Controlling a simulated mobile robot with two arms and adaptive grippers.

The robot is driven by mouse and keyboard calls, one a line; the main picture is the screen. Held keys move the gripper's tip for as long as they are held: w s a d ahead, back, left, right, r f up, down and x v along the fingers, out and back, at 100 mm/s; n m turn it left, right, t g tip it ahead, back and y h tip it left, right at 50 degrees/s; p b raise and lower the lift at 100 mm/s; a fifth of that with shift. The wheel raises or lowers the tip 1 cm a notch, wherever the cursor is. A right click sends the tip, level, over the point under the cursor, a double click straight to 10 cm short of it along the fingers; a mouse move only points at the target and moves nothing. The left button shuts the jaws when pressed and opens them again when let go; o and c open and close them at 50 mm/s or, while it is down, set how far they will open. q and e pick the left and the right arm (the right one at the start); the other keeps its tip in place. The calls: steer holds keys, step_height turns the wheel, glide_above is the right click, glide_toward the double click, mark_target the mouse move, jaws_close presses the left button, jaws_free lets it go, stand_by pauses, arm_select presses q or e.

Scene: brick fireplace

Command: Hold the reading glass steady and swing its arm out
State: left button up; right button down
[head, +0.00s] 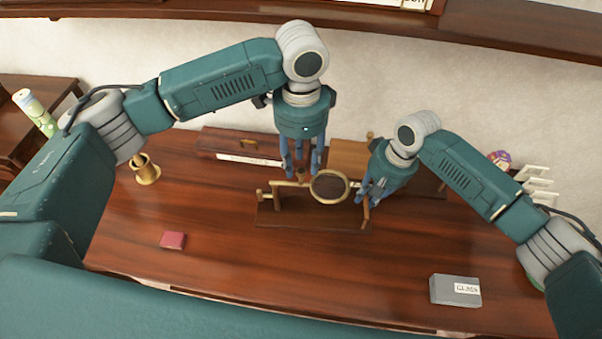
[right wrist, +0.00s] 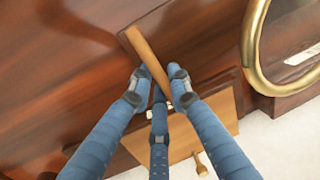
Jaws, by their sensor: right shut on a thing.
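The reading glass has a round brass-rimmed lens (head: 329,187) and a long wooden base (head: 285,219) on the table. Its brass arm (head: 283,184) runs left from the lens. A light wooden post (head: 366,213) rises from the right end of the base. My right gripper (head: 370,188) is shut on this post, which also shows between its fingers in the right wrist view (right wrist: 151,62). The brass rim (right wrist: 249,48) is apart from those fingers. My left gripper (head: 301,172) points down over the brass arm, left of the lens, fingers spread; I cannot tell whether they touch it.
A long dark box (head: 240,146) and a tan wooden box (head: 350,155) stand behind the glass. A brass cup (head: 146,172) is at the left, a small red box (head: 173,240) at front left, a grey labelled box (head: 455,291) at front right. The front middle is clear.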

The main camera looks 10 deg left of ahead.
mark_target(301, 170)
arm_select(q)
step_height(301, 170, down, 6)
steer(key=shift+r, duration=0.15)
jaws_close()
